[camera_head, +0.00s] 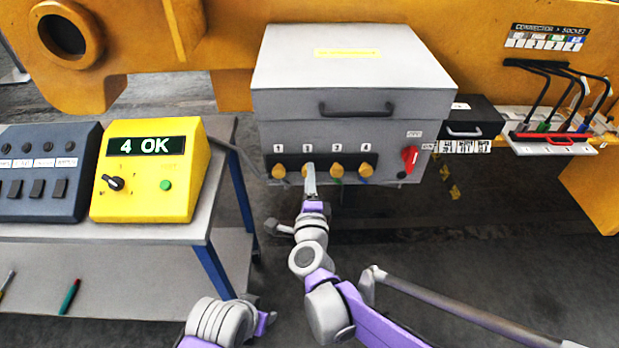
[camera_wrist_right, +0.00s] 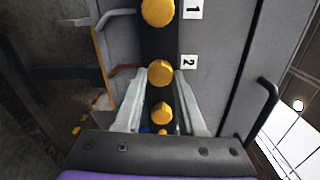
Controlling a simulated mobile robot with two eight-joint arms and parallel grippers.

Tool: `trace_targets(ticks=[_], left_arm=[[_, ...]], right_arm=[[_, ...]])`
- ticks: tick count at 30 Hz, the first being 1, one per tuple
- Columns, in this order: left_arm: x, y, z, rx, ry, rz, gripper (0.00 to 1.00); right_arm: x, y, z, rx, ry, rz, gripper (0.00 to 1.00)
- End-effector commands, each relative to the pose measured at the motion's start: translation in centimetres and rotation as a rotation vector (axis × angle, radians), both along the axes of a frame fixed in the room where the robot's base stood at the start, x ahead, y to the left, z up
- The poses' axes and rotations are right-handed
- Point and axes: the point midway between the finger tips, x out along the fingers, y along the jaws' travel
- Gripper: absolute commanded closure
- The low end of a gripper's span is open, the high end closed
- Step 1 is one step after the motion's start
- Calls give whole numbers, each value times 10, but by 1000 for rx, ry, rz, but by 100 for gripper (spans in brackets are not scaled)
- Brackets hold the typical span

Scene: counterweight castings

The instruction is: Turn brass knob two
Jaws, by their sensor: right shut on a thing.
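The grey cabinet (camera_head: 345,105) carries a row of round brass knobs numbered 1 to 4 on its dark lower strip. Brass knob two (camera_wrist_right: 160,72), beside the label 2 (camera_wrist_right: 188,62), sits between the fingertips of my right gripper (camera_wrist_right: 161,76) in the right wrist view. The jaws are shut on this knob. In the head view my right gripper (camera_head: 310,180) reaches up to the second knob and partly covers it. Knob one (camera_head: 278,171), knob three (camera_head: 336,170) and knob four (camera_head: 365,171) are free. My left gripper is out of view.
A yellow box (camera_head: 150,195) reading "4 OK" stands on the bench at left, beside a dark switch box (camera_head: 45,170). A cabinet handle (camera_head: 356,110) sticks out above the knobs. Cables (camera_head: 560,85) hang farther right.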

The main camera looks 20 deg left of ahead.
Motion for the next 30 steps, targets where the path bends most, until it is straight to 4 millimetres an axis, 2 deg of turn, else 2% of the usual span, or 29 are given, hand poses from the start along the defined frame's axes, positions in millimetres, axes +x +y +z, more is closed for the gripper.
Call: trace_targets(ticks=[12,30], left_arm=[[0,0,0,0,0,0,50],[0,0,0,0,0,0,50]], right_arm=[[0,0,-1,214,62,0,100],[0,0,-1,254,73,0,100]])
